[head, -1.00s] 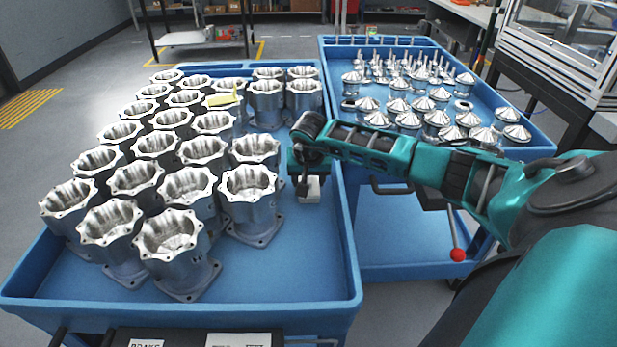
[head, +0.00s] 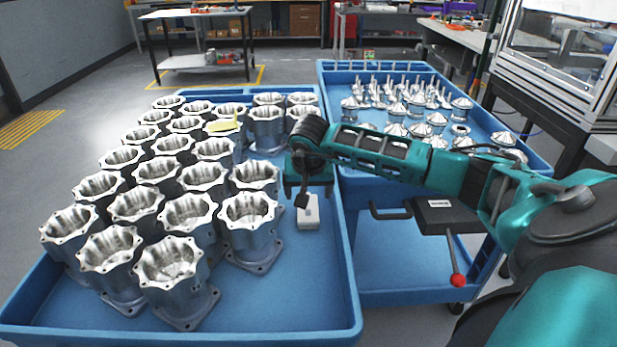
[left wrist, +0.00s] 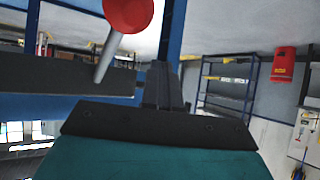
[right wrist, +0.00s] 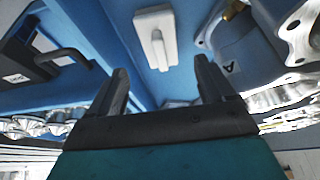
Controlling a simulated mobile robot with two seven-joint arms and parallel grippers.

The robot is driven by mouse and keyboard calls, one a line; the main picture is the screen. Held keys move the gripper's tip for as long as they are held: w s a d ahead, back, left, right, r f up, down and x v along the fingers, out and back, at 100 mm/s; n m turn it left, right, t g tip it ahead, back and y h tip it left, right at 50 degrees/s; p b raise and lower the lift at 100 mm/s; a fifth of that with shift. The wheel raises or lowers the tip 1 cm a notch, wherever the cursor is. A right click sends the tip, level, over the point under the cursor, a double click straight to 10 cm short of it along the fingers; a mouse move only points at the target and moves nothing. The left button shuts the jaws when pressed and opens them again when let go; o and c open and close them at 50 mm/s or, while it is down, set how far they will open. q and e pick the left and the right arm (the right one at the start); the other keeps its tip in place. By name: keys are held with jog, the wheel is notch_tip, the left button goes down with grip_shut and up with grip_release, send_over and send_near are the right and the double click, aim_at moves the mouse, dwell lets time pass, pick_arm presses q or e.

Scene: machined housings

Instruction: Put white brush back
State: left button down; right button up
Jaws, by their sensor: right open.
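The white brush (head: 309,212), a pale block with a raised grip, lies on the blue tray (head: 300,285) to the right of the metal housings. In the right wrist view the brush (right wrist: 155,38) is beyond my fingertips, with clear space between. My right gripper (head: 303,192) is just above and behind it in the head view. Its two fingers (right wrist: 162,78) are spread and empty. My left gripper (left wrist: 166,85) shows only in its own wrist view, its fingers together with nothing seen between them. It is out of the head view.
Several rows of metal housings (head: 170,258) fill the tray's left and middle. A yellow cloth (head: 222,127) lies on one. A second blue cart (head: 385,165) with cone parts stands at right. A red knob (left wrist: 128,12) is near my left gripper.

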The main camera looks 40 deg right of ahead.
jog(key=v, duration=0.5)
dwell(0.5)
